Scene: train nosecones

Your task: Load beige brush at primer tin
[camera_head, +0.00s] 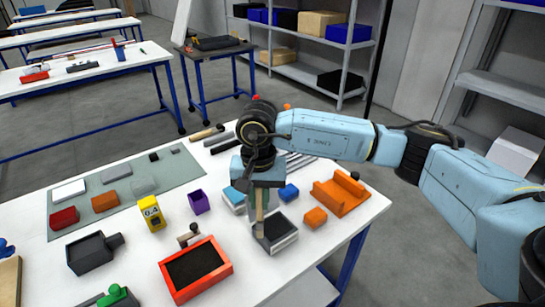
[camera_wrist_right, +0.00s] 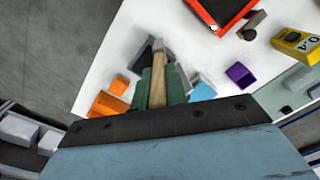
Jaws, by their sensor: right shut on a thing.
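My right gripper (camera_head: 262,198) is shut on the beige brush (camera_head: 260,214), whose handle points down. In the right wrist view the beige handle (camera_wrist_right: 158,72) sits between the green fingers of the gripper (camera_wrist_right: 160,88). Directly below is an open dark grey container with a pale front (camera_head: 282,241), which looks like the primer tin. It is partly hidden behind the handle in the right wrist view (camera_wrist_right: 144,54). The brush's lower end overlaps this container, and I cannot tell whether it is inside or above it. My left gripper is not in view.
A red tray (camera_head: 228,280), purple cup (camera_head: 199,202) and yellow block (camera_head: 151,213) stand left. Clear white table lies in front.

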